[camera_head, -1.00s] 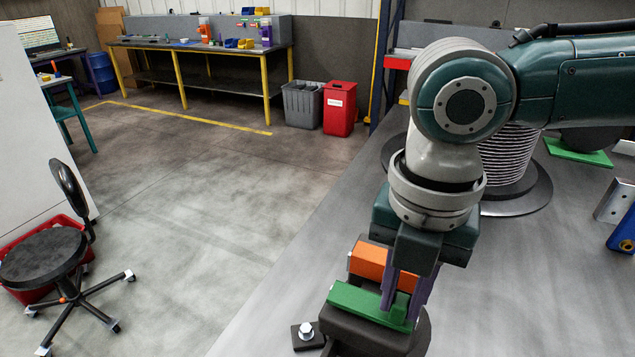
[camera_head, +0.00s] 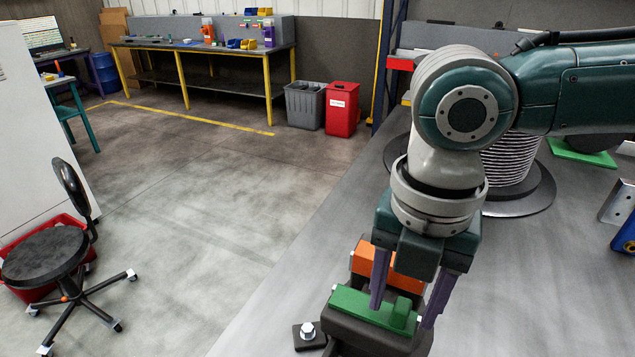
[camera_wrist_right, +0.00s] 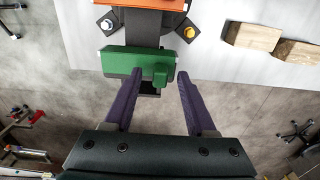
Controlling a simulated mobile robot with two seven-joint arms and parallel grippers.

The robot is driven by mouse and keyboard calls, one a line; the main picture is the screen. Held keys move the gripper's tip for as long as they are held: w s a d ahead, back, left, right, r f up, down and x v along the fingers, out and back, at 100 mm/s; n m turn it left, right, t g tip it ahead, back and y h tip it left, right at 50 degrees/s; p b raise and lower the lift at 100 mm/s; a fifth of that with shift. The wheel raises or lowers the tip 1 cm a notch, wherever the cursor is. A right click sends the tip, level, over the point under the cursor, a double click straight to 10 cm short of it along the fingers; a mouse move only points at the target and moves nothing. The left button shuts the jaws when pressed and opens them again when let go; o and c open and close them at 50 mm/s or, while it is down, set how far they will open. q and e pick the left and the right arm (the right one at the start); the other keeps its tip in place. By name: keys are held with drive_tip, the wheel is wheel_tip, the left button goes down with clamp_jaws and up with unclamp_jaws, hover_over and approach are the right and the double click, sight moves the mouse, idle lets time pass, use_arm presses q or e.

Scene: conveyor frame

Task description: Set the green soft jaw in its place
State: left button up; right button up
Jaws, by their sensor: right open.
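The green soft jaw (camera_head: 350,305) is a block with a raised tab, on the dark vise (camera_head: 345,328) at the table's near edge. It lies in front of an orange jaw (camera_head: 368,256), and both also show in the wrist view, the green jaw (camera_wrist_right: 122,62) below the orange one (camera_wrist_right: 150,3). My right gripper (camera_head: 403,315) points down with its purple fingers spread wide, one on each side of the tab. In the wrist view the fingers (camera_wrist_right: 160,73) stand clear of the tab. Whether the green jaw is fully seated cannot be told. My left gripper is out of view.
A bolted foot (camera_head: 307,335) sticks out left of the vise. Two wooden blocks (camera_wrist_right: 270,40) lie on the table in the wrist view. A green plate (camera_head: 580,152) and a blue-and-metal part (camera_head: 625,235) are at right. The table's middle is bare.

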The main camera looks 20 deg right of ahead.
drive_tip(key=shift+r, duration=0.1)
wheel_tip(320, 180, up, 10)
drive_tip(key=b, duration=0.1)
idle(0.3)
